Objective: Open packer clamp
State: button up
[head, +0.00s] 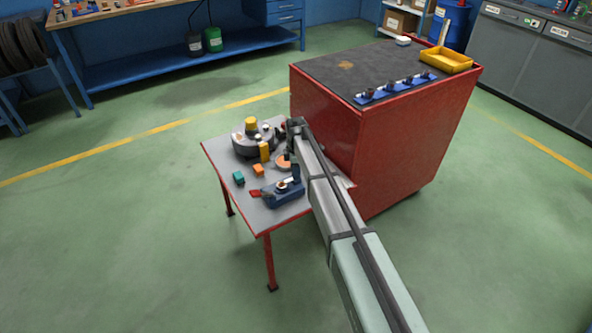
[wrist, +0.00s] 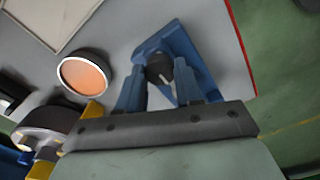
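A blue clamp (head: 284,191) with a red-tipped handle lies on the front part of a small grey-topped table (head: 215,153). In the wrist view, the blue clamp (wrist: 187,50) lies ahead of my gripper, with a dark round knob (wrist: 159,68) showing between the finger lines. My gripper (wrist: 160,88) has two blue-grey fingers standing apart with nothing clearly held. In the head view my gripper (head: 291,150) is above the table, just behind the clamp, and partly hidden by my arm. I cannot tell whether the fingers touch the clamp.
A dark round fixture with a yellow cap (head: 251,125) stands at the back of the small table. A copper-coloured disc (wrist: 84,78), a teal block (head: 238,177) and an orange block (head: 258,170) lie nearby. A tall red cabinet (head: 412,135) adjoins the table's right side.

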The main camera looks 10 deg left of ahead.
jog(key=c, duration=0.5)
jog(key=shift+m, duration=0.4)
jog(key=m, duration=0.6)
jog(key=shift+m, duration=0.3)
jog(key=m, duration=1)
jog(key=shift+m, duration=0.4)
